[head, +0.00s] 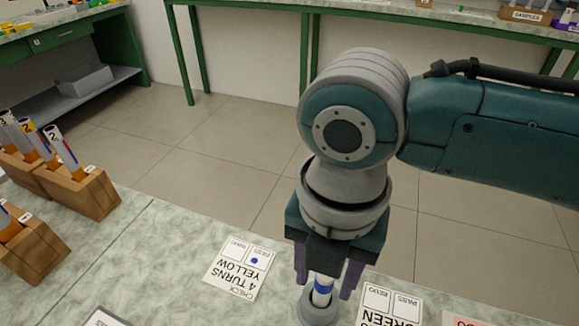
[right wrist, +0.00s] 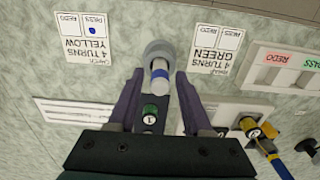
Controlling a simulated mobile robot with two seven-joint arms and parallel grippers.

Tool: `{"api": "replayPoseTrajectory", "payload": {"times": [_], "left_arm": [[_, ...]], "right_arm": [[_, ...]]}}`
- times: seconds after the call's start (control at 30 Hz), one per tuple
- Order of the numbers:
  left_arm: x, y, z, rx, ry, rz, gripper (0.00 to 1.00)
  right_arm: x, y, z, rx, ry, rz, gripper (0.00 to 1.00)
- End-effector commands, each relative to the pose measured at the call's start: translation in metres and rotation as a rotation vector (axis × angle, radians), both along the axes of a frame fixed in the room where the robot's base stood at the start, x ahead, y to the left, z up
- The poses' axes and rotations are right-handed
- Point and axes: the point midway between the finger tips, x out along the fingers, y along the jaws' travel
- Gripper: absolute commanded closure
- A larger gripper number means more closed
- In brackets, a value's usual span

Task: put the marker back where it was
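The marker (head: 322,291), white with a blue band, stands in a round grey holder (head: 316,311) on the counter. The right wrist view also shows the marker (right wrist: 160,79) and the ring of the holder (right wrist: 157,48). My right gripper (head: 325,286) points down over it, with one finger on each side. In the right wrist view the fingers (right wrist: 156,75) are apart, with gaps between them and the marker. My left gripper is not in view.
A yellow-turns card (head: 240,267) with a blue dot in one box lies left of the holder; a green-turns card (head: 388,306) lies right. Wooden blocks (head: 95,197) with labelled rods stand at left.

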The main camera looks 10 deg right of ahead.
Motion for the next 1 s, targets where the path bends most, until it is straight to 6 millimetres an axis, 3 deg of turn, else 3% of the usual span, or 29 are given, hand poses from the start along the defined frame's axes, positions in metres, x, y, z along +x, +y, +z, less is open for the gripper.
{"api": "replayPoseTrajectory", "payload": {"times": [0.37, 0.8, 1.0], "left_arm": [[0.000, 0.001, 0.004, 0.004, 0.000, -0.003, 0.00], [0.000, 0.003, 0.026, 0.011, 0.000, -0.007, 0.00], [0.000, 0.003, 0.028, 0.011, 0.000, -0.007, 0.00]], "right_arm": [[0.001, 0.000, 0.008, 0.001, -0.002, 0.000, 0.45], [0.001, 0.000, 0.099, 0.001, -0.004, 0.002, 0.45], [0.001, 0.000, 0.121, 0.001, -0.001, 0.000, 0.45]]}}
